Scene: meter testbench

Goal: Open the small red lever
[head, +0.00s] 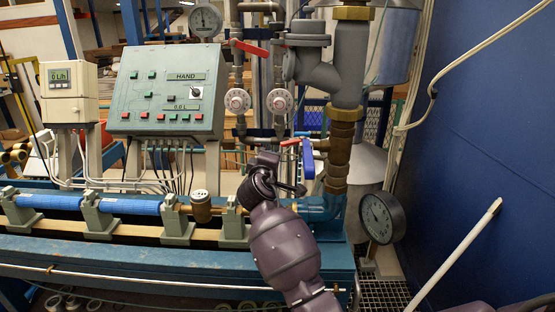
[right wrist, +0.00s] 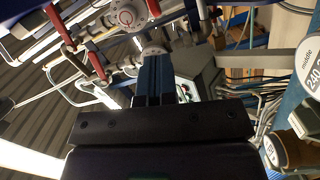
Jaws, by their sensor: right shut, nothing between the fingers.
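A small red lever (head: 291,142) shows in the head view, on the pipework left of the thick brown-and-grey vertical pipe. A blue lever (head: 308,158) hangs just right of it. My right gripper (head: 298,189) is below these levers, partly hidden by its own wrist. In the right wrist view its fingers (right wrist: 153,88) are together and empty, with a gap to the pipework behind. That view shows several red levers, one at the upper left (right wrist: 60,27) and one lower (right wrist: 98,67); I cannot tell which is the small one. My left gripper is not in view.
Two larger red levers (head: 251,49) sit higher, above two round water meters (head: 237,101). A green control panel (head: 168,91) stands left. A dial gauge (head: 382,218) is right of the thick pipe (head: 346,70). A blue bench (head: 140,262) runs below. A blue wall closes the right.

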